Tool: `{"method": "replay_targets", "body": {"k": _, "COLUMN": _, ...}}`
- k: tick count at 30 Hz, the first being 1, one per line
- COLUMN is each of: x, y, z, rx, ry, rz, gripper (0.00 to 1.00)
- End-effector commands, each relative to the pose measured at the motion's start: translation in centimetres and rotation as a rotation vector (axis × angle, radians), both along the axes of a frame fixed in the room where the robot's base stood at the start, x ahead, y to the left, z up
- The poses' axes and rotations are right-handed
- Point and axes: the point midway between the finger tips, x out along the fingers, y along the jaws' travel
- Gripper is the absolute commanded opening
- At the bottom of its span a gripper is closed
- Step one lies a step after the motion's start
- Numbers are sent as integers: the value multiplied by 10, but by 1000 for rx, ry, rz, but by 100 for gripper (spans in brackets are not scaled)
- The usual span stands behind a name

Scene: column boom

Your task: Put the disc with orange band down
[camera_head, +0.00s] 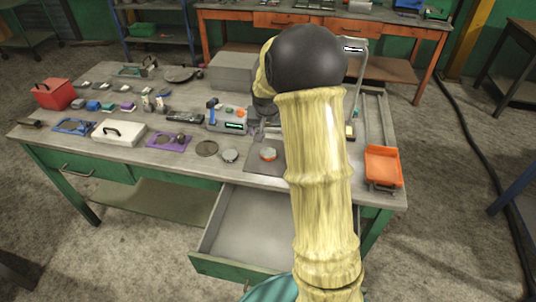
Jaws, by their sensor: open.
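The disc with orange band (268,154) rests on a dark square plate (262,172) near the front edge of the workbench. It appears to lie flat. My gripper (258,134) is small in the picture, partly hidden behind my own arm. It is just behind and above the disc, apart from it as far as I can tell, with its jaws open and empty.
A grey disc (229,156) and a dark flat disc (206,148) lie left of the plate. A grey device (228,120) stands behind them. An orange tray (383,167) is at the right. Below, a drawer (250,228) stands open and looks empty.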

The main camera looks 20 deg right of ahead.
Motion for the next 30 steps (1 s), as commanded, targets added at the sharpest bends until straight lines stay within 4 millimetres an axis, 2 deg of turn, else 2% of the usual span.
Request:
{"method": "replay_targets", "body": {"k": 22, "x": 37, "y": -16, "z": -99, "rx": 0, "ry": 3, "rz": 1, "gripper": 79}}
{"method": "replay_targets", "body": {"k": 25, "x": 41, "y": -16, "z": -108, "rx": 0, "ry": 3, "rz": 2, "gripper": 79}}
{"method": "replay_targets", "body": {"k": 30, "x": 43, "y": -17, "z": -111, "rx": 0, "ry": 0, "rz": 2, "gripper": 79}}
